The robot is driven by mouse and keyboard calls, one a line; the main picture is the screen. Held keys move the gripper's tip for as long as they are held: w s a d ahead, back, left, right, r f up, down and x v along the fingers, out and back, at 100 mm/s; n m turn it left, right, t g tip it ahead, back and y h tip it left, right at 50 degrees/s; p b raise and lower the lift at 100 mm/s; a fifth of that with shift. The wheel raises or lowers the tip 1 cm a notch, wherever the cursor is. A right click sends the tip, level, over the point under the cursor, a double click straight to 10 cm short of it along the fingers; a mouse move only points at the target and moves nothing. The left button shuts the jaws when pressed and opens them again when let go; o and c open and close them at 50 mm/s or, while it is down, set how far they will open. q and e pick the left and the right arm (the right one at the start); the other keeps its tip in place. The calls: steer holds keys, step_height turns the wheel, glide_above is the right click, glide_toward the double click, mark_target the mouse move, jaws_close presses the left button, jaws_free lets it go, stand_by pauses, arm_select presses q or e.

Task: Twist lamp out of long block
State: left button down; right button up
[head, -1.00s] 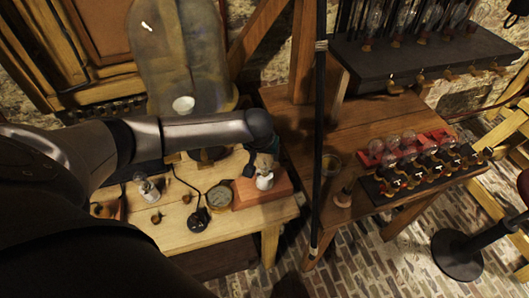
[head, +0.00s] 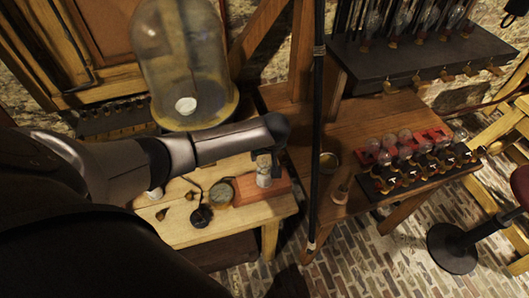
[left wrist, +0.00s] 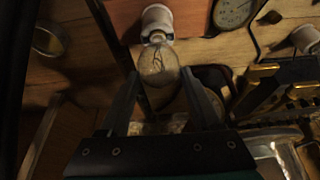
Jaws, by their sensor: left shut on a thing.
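The long block (head: 284,183) is a reddish-brown wooden bar near the right end of the pale workbench. A white socket (head: 263,181) stands on it and also shows in the left wrist view (left wrist: 157,20). The lamp (left wrist: 157,65) is a clear glass bulb with its base end at the white socket; I cannot tell how deep it sits. My left gripper (head: 265,157) is above the block, its two fingers on either side of the glass and shut on the lamp. In the head view the gripper partly hides the lamp. My right gripper is not in view.
A round brass dial (head: 221,193) and a black round piece with a cable (head: 201,217) lie left of the block. A large glass dome (head: 185,70) stands behind. A dark vertical post (head: 318,130) rises right of the bench, before a table with a bulb rack (head: 420,170).

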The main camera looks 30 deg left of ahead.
arm_select(q)
steer(key=shift+d+n+p, duration=0.1)
steer(key=shift+n+p, duration=0.3)
steer(key=shift+n, duration=0.3)
steer(key=n+g+y, duration=0.1)
steer(key=n, duration=0.1)
steer(key=shift+n, duration=0.4)
steer(key=shift+n+g, duration=0.6)
steer(key=shift+n, duration=0.5)
steer(key=shift+f+n+g, duration=0.15)
steer(key=shift+n+g, duration=0.35)
steer(key=shift+n, duration=0.7)
steer(key=n+g+b, duration=0.1)
steer(key=n, duration=0.1)
steer(key=shift+n, duration=0.4)
